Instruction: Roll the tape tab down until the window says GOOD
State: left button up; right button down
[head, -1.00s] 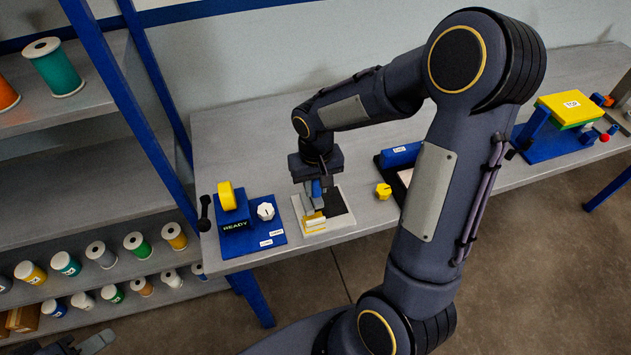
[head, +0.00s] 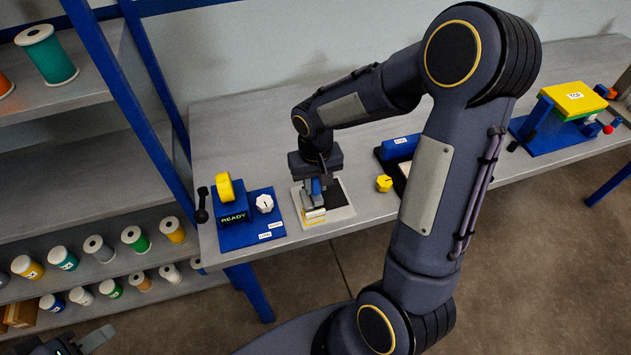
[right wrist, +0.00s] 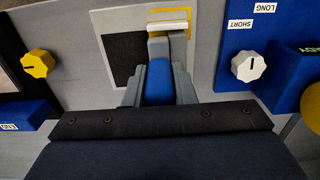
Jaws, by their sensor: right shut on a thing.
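My right gripper (head: 315,190) is shut on the blue handle (right wrist: 158,82) of a small roller tool and points down over a pale plate (head: 342,214) with a black pad (right wrist: 123,55). The tool's white roller (right wrist: 168,27) lies over the plate's front part, beside a yellow strip (right wrist: 168,12) that looks like the tape tab. I cannot tell how firmly it touches. The display (head: 234,217) on the blue dispenser reads READY. My left gripper (head: 97,339) is partly in view at the lower left, away from the bench; its opening is unclear.
The blue dispenser base (head: 255,235) carries a yellow tape roll (head: 224,187) and a white knob (head: 264,204) by SHORT and LONG labels. A yellow knob (head: 384,184) and blue block (head: 400,147) are right of the plate. Shelves with spools stand left.

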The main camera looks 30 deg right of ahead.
jog(key=shift+f+b, duration=0.25)
jog(key=shift+b, duration=0.05)
jog(key=shift+w+a, duration=0.1)
jog(key=shift+a, duration=0.05)
dwell(0.4)
jog(key=shift+w+a, duration=0.2)
jog(key=shift+a, duration=0.85)
jog(key=shift+d, duration=0.2)
jog(key=shift+s+d, duration=0.25)
jog(key=shift+d, duration=0.65)
jog(key=shift+d, duration=0.1)
jog(key=shift+w+a, duration=0.1)
jog(key=shift+a, duration=0.25)
jog(key=shift+w+a+b, duration=0.15)
jog(key=shift+a+b, duration=0.25)
jog(key=shift+a, duration=0.35)
